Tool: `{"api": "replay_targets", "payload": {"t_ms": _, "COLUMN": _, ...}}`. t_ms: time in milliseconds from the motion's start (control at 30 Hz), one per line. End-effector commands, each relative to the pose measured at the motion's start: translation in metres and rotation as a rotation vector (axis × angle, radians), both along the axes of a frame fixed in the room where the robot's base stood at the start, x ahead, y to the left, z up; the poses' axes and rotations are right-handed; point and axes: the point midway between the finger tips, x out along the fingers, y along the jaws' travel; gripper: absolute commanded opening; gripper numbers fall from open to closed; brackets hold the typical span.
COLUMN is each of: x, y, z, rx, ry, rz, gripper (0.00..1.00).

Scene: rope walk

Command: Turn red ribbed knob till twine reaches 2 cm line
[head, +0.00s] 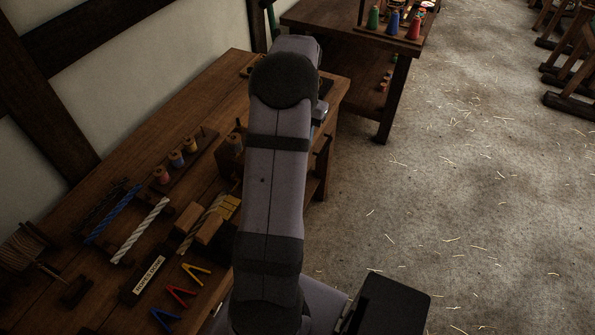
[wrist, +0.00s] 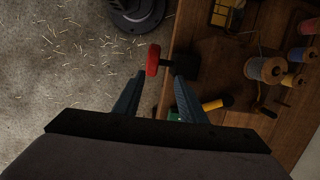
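In the wrist view the red knob (wrist: 153,60) stands out from the table's edge on a short shaft, joined to a dark block (wrist: 187,66). My gripper (wrist: 160,73) is open, with its two fingers apart and nothing held. The knob lies just ahead of the fingertips, in line with the gap and nearer the left finger. I cannot tell whether a finger touches it. In the head view my arm hides the knob and the fingers. I cannot make out the twine's end or a 2 cm line.
The workbench (head: 108,193) carries spools (head: 177,158), a white rope piece (head: 140,230), a blue rope piece (head: 113,213) and coloured V-shaped clips (head: 178,296). In the wrist view a wooden spool (wrist: 264,69) and a yellow handle (wrist: 216,103) lie right of the knob. The straw-strewn floor (head: 470,200) is open.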

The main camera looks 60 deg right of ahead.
Motion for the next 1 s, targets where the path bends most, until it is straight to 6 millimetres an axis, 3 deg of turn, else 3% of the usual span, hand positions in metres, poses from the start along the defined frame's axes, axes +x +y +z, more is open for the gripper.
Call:
{"api": "replay_targets", "payload": {"t_ms": 133, "x": -0.004, "y": 0.030, "z": 0.011, "rx": -0.022, "ry": 0.014, "rz": 0.032, "gripper": 0.38}}
{"api": "replay_targets", "payload": {"t_ms": 333, "x": -0.020, "y": 0.048, "z": -0.019, "rx": -0.086, "ry": 0.039, "rz": 0.015, "gripper": 0.38}}
{"api": "replay_targets", "payload": {"t_ms": 600, "x": -0.015, "y": 0.024, "z": -0.027, "rx": -0.194, "ry": 0.017, "rz": -0.028, "gripper": 0.38}}
{"api": "replay_targets", "payload": {"t_ms": 833, "x": -0.015, "y": 0.024, "z": -0.033, "rx": -0.192, "ry": 0.018, "rz": -0.033, "gripper": 0.38}}
{"api": "replay_targets", "payload": {"t_ms": 1000, "x": -0.015, "y": 0.025, "z": -0.051, "rx": -0.189, "ry": 0.019, "rz": -0.033, "gripper": 0.38}}
